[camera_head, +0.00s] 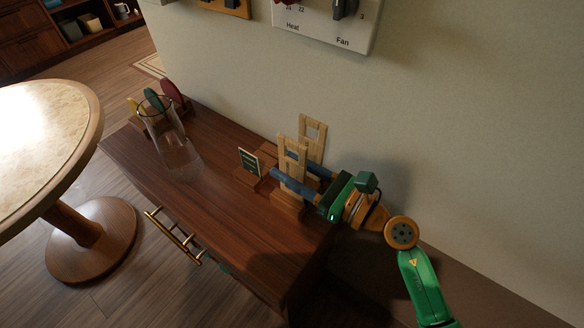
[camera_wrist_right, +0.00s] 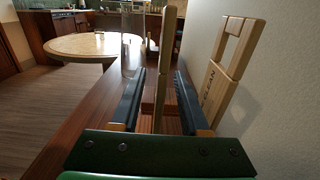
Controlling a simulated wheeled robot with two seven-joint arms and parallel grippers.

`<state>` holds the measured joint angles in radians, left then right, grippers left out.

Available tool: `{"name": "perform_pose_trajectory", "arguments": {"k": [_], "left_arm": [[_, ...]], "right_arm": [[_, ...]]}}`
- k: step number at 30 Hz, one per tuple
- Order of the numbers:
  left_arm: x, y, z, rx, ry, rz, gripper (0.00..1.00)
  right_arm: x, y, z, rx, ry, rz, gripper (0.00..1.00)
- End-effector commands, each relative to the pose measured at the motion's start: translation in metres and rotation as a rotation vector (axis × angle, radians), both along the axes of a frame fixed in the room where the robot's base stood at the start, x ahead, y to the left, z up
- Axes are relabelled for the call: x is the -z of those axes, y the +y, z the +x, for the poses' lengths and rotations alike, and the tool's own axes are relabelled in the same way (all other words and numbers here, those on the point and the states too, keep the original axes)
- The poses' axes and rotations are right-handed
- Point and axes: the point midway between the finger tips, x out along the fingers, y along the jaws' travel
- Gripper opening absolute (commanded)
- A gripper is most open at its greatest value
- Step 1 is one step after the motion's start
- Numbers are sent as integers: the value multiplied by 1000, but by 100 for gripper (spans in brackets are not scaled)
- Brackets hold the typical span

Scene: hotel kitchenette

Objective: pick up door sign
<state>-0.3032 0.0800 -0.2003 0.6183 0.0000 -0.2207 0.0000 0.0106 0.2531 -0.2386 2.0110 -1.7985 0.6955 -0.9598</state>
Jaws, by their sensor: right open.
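A pale wooden door sign (camera_head: 293,147) with a cut-out near its top stands upright on the dark cabinet. A second, similar wooden sign (camera_head: 313,130) stands behind it, close to the wall. My right gripper (camera_head: 282,164) comes in from the right, its blue fingers open on either side of the front sign. In the right wrist view, the front sign (camera_wrist_right: 165,62) shows edge-on between the two fingers (camera_wrist_right: 160,78), with gaps beside it. The rear sign (camera_wrist_right: 222,80), with lettering, leans outside the right finger. The front finger hides part of the front sign. My left gripper is not in view.
A small dark green card (camera_head: 249,161) stands just left of the signs. A clear glass vase (camera_head: 174,140) stands further left, before several coloured paddle-shaped items (camera_head: 172,92). The cabinet top (camera_head: 225,205) is clear in front. A round table (camera_head: 45,150) stands at left.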

Motion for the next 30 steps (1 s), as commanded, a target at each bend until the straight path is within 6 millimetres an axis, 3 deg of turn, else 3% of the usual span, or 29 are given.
{"name": "perform_pose_trajectory", "arguments": {"k": [5,10,23,29,30], "left_arm": [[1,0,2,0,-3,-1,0],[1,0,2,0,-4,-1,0],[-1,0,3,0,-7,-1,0],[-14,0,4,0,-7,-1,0],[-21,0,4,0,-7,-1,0]], "right_arm": [[1,0,0,0,1,1,45],[1,0,0,1,1,1,0],[-2,0,0,0,1,1,0],[-37,0,0,0,-4,-1,0],[-46,1,-8,-1,-1,0,0]]}}
